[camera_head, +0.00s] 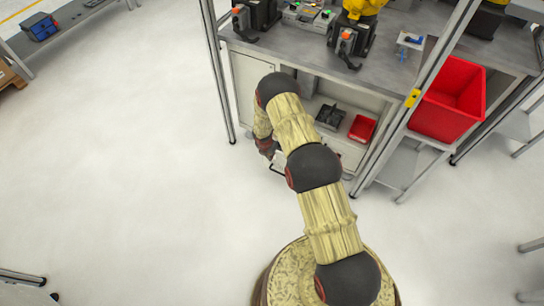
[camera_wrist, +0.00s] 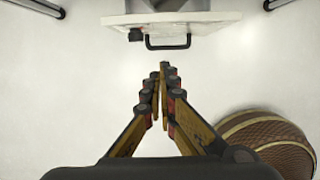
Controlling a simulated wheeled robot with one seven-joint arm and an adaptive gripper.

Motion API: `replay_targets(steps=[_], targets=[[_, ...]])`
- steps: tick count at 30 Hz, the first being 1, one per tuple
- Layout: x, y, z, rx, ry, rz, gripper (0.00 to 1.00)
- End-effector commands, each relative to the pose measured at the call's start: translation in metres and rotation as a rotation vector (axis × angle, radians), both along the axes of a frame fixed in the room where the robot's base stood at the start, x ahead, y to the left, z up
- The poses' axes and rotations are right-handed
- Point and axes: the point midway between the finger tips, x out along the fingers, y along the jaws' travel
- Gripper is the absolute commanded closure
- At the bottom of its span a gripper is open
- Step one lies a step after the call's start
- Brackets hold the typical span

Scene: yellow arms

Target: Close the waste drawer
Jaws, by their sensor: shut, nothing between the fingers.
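The waste drawer shows in the wrist view as a white front panel (camera_wrist: 220,22) with a black bar handle (camera_wrist: 168,46). A grey inner part (camera_wrist: 168,5) shows behind the panel at the top edge, and the drawer stands pulled out. In the head view only a bit of the drawer and its handle (camera_head: 276,168) shows beside my arm. My gripper (camera_wrist: 160,72) is shut and empty, its fingertips pointing at the drawer front with a gap of floor in the picture between them and the handle. In the head view my arm hides most of the drawer.
The drawer belongs to a grey workbench (camera_head: 285,48) with metal posts. Its open shelf holds a black item (camera_head: 330,117) and a small red bin (camera_head: 362,128). A large red bin (camera_head: 448,100) stands at the right. The floor (camera_head: 110,180) at the left is clear.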

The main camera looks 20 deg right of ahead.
Motion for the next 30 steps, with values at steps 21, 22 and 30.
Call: replay_targets(steps=[21,22,30], targets=[[0.031,-0.042,-0.087,0.0,0.001,-0.005,1.0],[0.032,-0.044,-0.087,0.0,0.0,-0.006,1.0],[0.036,-0.048,-0.085,0.0,0.001,-0.004,1.0]])
